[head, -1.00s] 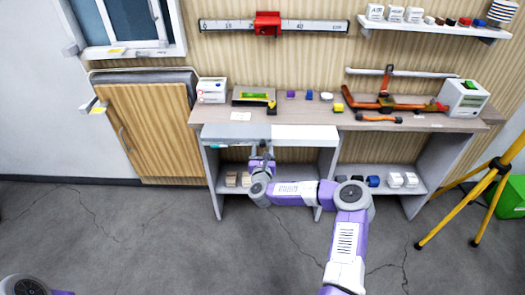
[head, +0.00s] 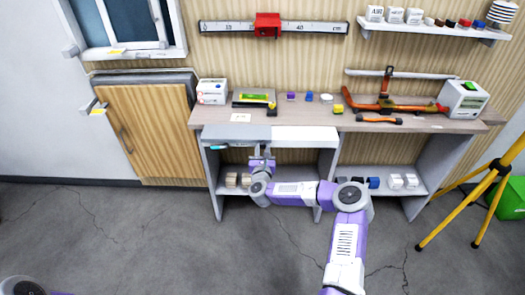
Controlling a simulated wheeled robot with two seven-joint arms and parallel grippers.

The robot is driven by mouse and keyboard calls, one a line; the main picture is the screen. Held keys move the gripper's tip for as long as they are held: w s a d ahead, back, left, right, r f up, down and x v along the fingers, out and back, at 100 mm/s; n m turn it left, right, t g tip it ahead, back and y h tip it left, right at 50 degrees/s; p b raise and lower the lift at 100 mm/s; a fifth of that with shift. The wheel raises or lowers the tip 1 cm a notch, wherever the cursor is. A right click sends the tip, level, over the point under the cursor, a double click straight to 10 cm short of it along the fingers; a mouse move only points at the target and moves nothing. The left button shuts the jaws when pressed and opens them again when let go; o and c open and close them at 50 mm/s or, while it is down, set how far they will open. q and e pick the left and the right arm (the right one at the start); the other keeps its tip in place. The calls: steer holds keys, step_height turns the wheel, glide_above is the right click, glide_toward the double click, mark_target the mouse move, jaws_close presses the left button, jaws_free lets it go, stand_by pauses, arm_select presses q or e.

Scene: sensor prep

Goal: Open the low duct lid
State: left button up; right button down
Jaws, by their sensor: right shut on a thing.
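A long pale panel (head: 305,136) sits along the bench front, just under the worktop. Its left part looks greyer than its right part. I take this panel for the low duct lid, but no label confirms it. My right gripper (head: 262,153) is at the panel's lower edge, near its middle. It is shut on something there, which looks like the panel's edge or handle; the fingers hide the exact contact. My left gripper is out of view; only a bit of my left arm shows at the bottom left corner.
The worktop (head: 420,124) holds small coloured blocks, orange pipework (head: 385,104) and white boxes. A lower shelf (head: 408,188) carries small blocks. A wooden door (head: 150,135) stands at left. A yellow tripod (head: 460,215) stands at right. The floor in front is mostly clear.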

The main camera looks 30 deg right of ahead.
steer(key=s+d+b, duration=0.1)
steer(key=s+d, duration=0.3)
steer(key=d, duration=0.3)
steer(key=s+d+b, duration=0.1)
steer(key=s+d, duration=0.4)
steer(key=d, duration=0.2)
steer(key=s+d+b, duration=0.2)
steer(key=s+d, duration=0.2)
steer(key=d, duration=0.4)
steer(key=shift+s, duration=0.3)
steer(key=c, duration=0.9)
jaws_free()
steer(key=shift+o, duration=0.2)
steer(key=p+v, duration=0.2)
steer(key=v, duration=0.5)
steer(key=shift+s, duration=0.3)
steer(key=shift+a, duration=0.1)
